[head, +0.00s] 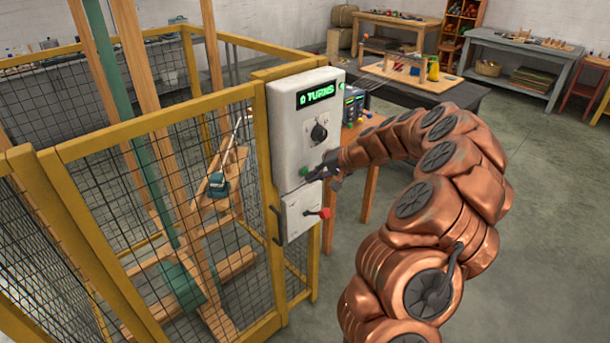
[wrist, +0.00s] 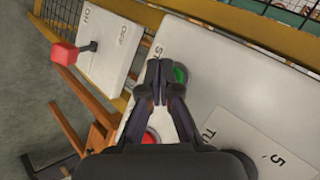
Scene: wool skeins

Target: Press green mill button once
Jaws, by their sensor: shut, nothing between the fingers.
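The green mill button (head: 304,171) is on the front of a white control box (head: 290,110) fixed to a yellow fence post. In the wrist view the green button (wrist: 180,74) shows just beside the fingertips, partly hidden by them. My gripper (head: 311,177) is shut and empty, with its tips at or very near the button. In the wrist view my gripper (wrist: 159,68) points at the panel face. I cannot tell whether the tips touch the button. A red button (wrist: 149,137) shows behind the fingers. The box display (head: 320,94) reads "0 TURNS".
A black dial (head: 319,132) sits above the green button. Below is a smaller white switch box (head: 301,211) with a red-knobbed lever (head: 324,213). Yellow mesh fencing (head: 205,140) stands left. A wooden table (head: 370,135) stands behind my arm. Open floor (head: 550,200) lies right.

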